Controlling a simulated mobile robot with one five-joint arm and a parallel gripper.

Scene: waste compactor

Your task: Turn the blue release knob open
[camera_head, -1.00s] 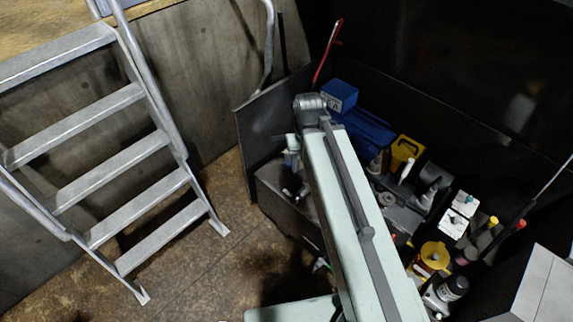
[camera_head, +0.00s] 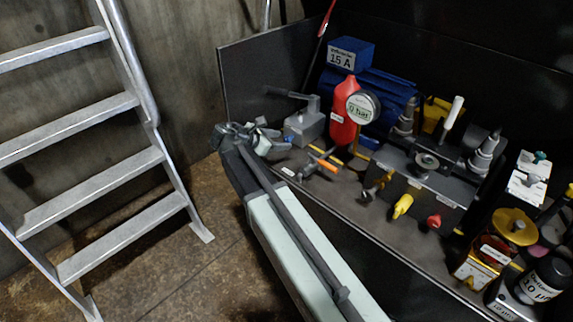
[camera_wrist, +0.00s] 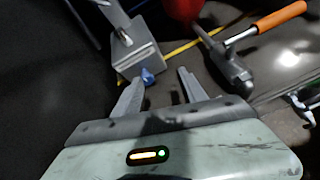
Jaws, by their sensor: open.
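The blue release knob (camera_wrist: 148,76) shows in the wrist view as a small blue piece at the lower end of a grey block (camera_wrist: 136,48). My gripper (camera_wrist: 160,86) is open, and the knob lies just off its left fingertip, towards the gap. I cannot tell whether they touch. In the head view my gripper (camera_head: 265,142) is low beside the grey block with a lever (camera_head: 305,122). The knob itself is hard to make out there, near or behind the gripper.
An orange-handled valve (camera_head: 325,164) is right of my gripper, also in the wrist view (camera_wrist: 282,17). A red cylinder (camera_head: 343,115) with a gauge (camera_head: 362,107) stands behind it. Yellow (camera_head: 403,206) and red knobs (camera_head: 433,221) are farther right. A metal ladder (camera_head: 115,175) stands left.

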